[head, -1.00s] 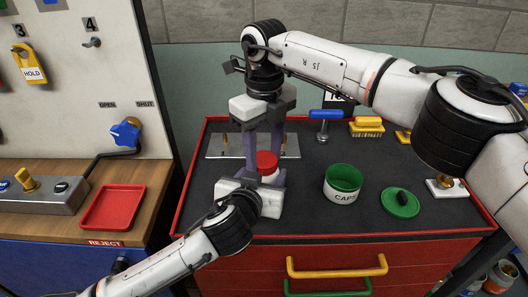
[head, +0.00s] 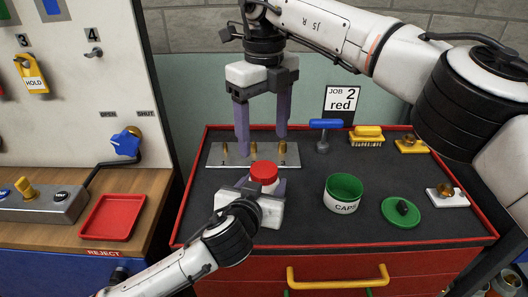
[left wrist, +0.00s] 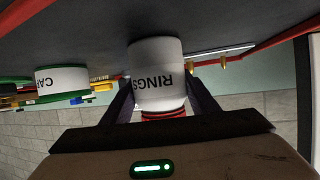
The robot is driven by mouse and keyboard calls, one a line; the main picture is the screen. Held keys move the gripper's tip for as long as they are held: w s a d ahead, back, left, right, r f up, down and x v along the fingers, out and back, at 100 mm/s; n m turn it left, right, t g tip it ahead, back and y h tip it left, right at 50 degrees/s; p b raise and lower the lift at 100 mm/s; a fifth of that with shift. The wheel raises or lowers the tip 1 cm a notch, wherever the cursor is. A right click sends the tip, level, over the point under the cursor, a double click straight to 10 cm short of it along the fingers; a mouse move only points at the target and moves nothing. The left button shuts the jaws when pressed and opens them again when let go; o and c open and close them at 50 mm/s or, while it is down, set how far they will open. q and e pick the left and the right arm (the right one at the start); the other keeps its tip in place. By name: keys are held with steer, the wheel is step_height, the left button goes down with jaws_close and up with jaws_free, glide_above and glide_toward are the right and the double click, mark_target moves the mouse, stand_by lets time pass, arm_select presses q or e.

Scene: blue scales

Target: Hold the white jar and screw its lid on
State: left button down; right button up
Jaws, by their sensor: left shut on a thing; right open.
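The white jar (left wrist: 153,55), labelled RINGS, stands on the dark bench mat and shows upside down in the left wrist view. Its red lid (head: 263,172) sits on top of the jar; I cannot tell how tightly it is screwed. My left gripper (head: 262,188) is shut around the jar from the front, with a finger on each side, and hides most of the jar in the head view. My right gripper (head: 262,146) is open and empty, pointing down above and behind the lid, with its fingers wide apart and clear of it.
A metal plate with brass pegs (head: 283,155) lies behind the jar. A green CAPS tub (head: 342,204) and a green lid with a black knob (head: 400,212) stand to the right. A red reject tray (head: 113,217) is left.

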step_height(320, 180, up, 4)
stand_by(0.4)
arm_select(q)
steer(key=c, duration=0.6)
jaws_free()
steer(key=shift+s, duration=0.15)
steer(key=v, duration=1)
steer(key=shift+r, duration=0.1)
